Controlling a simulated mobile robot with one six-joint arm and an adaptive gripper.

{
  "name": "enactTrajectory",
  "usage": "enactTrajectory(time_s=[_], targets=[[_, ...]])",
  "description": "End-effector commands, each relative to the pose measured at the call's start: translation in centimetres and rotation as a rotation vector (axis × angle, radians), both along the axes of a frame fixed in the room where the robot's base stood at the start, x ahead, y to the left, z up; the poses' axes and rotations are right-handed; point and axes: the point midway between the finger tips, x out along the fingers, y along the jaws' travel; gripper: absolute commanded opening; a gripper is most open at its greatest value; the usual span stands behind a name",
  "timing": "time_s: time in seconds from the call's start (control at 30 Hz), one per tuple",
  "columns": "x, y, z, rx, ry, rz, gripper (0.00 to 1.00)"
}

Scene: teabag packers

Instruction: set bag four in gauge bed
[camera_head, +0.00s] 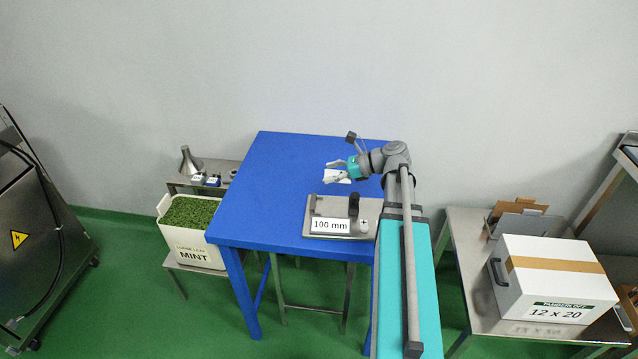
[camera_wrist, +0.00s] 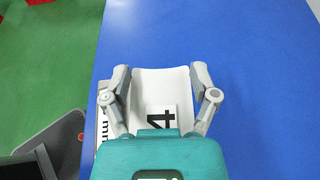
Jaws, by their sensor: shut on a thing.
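My gripper (camera_head: 337,174) is shut on bag four, a white bag (camera_head: 335,178). In the wrist view the bag (camera_wrist: 160,84) sits between the two fingers (camera_wrist: 161,72), with a black 4 on a label turned sideways. My gripper's teal body hides its near end. The gauge bed (camera_head: 312,213) is a grey metal plate on the blue table, with a dark upright block, a small round knob and a "100 mm" sign. In the head view the bag is behind the gauge bed, apart from it. The sign's edge (camera_wrist: 103,130) shows beside the left finger.
The blue table (camera_head: 275,180) is clear to the left and behind. A tub of mint (camera_head: 188,236) and a metal funnel (camera_head: 188,162) stand at the left.

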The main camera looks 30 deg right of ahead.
Motion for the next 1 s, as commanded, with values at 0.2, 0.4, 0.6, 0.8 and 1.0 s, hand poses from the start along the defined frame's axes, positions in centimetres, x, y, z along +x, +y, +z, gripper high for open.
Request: enactTrajectory(time_s=[0.2, 0.4, 0.6, 0.8, 1.0], targets=[[0.3, -0.2, -0.2, 0.0, 0.0, -0.001, 0.65], [2.3, -0.8, -1.2, 0.0, 0.0, -0.002, 0.65], [5.6, -1.8, -2.8, 0.0, 0.0, -0.002, 0.65], [8.9, -2.8, -4.4, 0.0, 0.0, -0.002, 0.65], [10.3, -3.2, -6.4, 0.0, 0.0, -0.003, 0.65]])
